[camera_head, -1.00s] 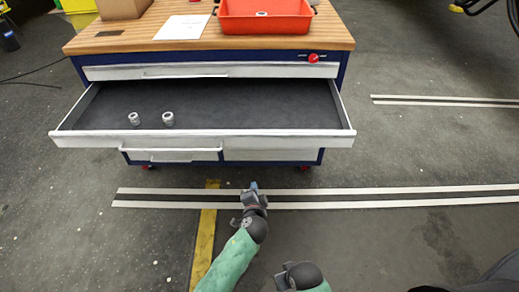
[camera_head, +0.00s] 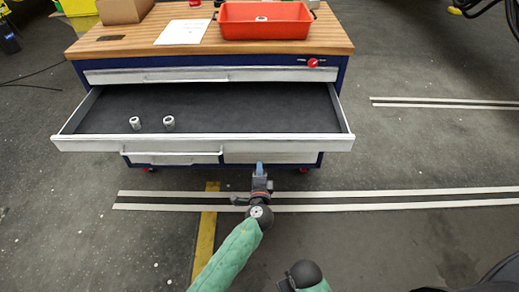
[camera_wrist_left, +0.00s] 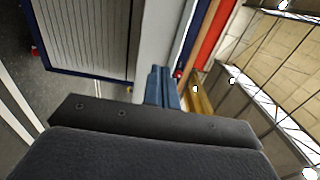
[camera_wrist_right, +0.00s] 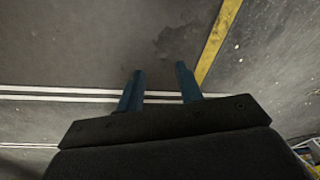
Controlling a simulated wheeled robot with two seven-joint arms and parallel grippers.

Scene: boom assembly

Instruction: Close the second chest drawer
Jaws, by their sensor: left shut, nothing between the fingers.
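The second chest drawer (camera_head: 240,143) is pulled far out of the blue and wooden-topped chest (camera_head: 335,75). Two small metal fittings (camera_head: 151,123) stand inside it, left of its middle. My left gripper (camera_head: 260,167) is shut and empty, just in front of and below the drawer front, right of its middle. In the left wrist view its blue fingers (camera_wrist_left: 160,88) are together, and the pale drawer front (camera_wrist_left: 152,45) rises close beyond them; I cannot tell if they touch. My right gripper (camera_wrist_right: 158,85) is open and empty above the floor.
The top drawer (camera_head: 210,75) is shut, and lower drawers (camera_head: 172,159) sit beneath the open one. A red tray (camera_head: 265,22), a white paper (camera_head: 183,31) and a cardboard box (camera_head: 122,10) are on the worktop. The floor ahead is clear, with tape lines (camera_head: 400,202).

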